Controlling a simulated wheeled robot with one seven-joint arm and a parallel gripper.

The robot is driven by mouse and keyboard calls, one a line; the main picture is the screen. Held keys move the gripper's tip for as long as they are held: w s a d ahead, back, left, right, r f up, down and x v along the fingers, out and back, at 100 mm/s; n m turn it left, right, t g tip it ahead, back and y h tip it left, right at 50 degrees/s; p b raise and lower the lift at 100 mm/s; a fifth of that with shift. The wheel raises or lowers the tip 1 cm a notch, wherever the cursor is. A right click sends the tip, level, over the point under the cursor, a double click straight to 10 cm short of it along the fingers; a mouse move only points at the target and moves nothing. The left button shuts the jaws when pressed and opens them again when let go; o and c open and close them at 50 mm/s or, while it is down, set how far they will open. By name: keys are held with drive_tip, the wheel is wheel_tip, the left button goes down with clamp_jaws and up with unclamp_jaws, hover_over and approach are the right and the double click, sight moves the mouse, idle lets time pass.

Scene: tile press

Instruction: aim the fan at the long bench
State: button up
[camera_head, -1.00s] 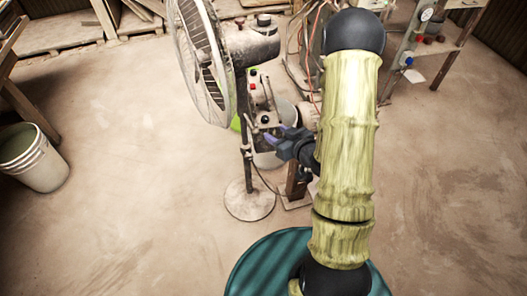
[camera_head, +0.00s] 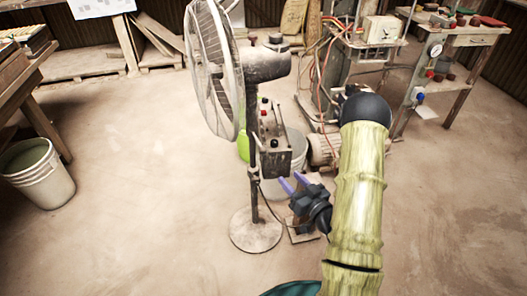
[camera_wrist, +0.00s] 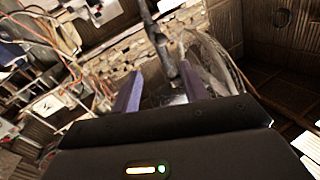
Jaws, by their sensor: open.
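The pedestal fan (camera_head: 222,75) stands left of centre in the head view, its caged head turned to the left. My gripper (camera_head: 294,181) is open and empty, to the right of the pole and below the control box, apart from the pole as far as I can tell. In the wrist view, the pole (camera_wrist: 167,40) comes down between the two purple fingers (camera_wrist: 160,90), and the fan cage (camera_wrist: 210,65) shows behind the right finger.
A wooden bench (camera_head: 30,75) stands at the far left, with a white bucket (camera_head: 38,172) beside it. Behind the fan are a grey bucket (camera_head: 290,150), a motor (camera_head: 322,150) and hanging cables. A workbench (camera_head: 465,40) stands at the right. The floor in front is clear.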

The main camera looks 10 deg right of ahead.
sight(264, 153)
drive_tip(key=x, duration=1.4)
drive_tip(key=shift+w+a+b, duration=0.15)
drive_tip(key=shift+a+b, duration=0.2)
drive_tip(key=shift+x, duration=0.75)
drive_tip(key=shift+d, duration=0.2)
drive_tip(key=shift+w, duration=0.1)
clamp_jaws()
drive_tip(key=shift+d, duration=0.1)
